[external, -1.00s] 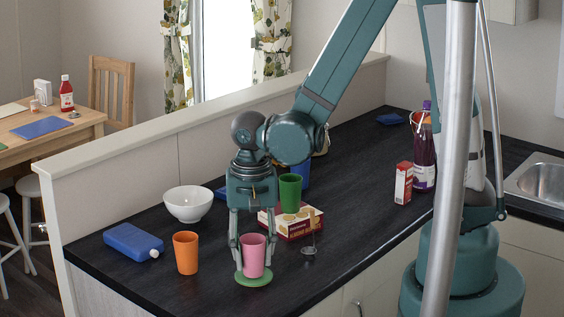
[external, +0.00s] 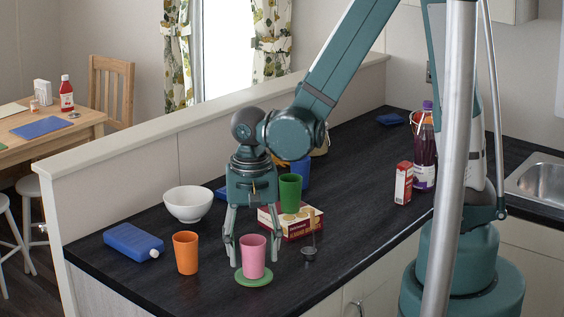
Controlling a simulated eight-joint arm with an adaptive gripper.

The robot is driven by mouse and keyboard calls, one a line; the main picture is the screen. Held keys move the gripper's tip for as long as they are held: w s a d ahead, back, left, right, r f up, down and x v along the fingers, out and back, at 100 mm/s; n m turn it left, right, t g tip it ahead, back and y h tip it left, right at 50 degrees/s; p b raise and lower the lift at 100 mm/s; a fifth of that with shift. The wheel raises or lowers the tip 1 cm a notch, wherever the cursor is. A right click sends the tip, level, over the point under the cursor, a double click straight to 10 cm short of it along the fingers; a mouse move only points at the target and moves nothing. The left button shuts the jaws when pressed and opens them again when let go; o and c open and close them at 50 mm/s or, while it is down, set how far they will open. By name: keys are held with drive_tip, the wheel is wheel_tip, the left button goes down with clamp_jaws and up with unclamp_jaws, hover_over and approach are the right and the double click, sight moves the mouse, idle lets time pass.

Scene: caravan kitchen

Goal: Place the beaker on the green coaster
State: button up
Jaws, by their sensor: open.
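A pink beaker (external: 253,258) stands upright on the green coaster (external: 254,281) near the front edge of the dark counter. The coaster's rim shows around the beaker's base. My gripper (external: 253,250) is open, with its fingers spread to either side of the beaker's upper part, and the left finger stands clear of it. An orange beaker (external: 186,253) stands to the left. A green beaker (external: 290,193) stands behind, at the box. The task does not say which beaker is meant.
A red and cream box (external: 297,222) lies behind my gripper. A white bowl (external: 188,204) and a blue flask (external: 133,242) are to the left. A small carton (external: 403,183) and a dark bottle (external: 424,150) stand at the right.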

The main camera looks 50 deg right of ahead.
wheel_tip(320, 180, up, 11)
drive_tip(key=p, duration=0.1)
idle(0.7)
drive_tip(key=shift+r, duration=0.1)
idle(0.6)
drive_tip(key=s+d+r+n+t, duration=0.3)
drive_tip(key=d+r+n+t, duration=0.4)
drive_tip(key=d+r, duration=0.7)
drive_tip(key=shift+s+d+r+n, duration=0.15)
drive_tip(key=shift+d+n, duration=0.85)
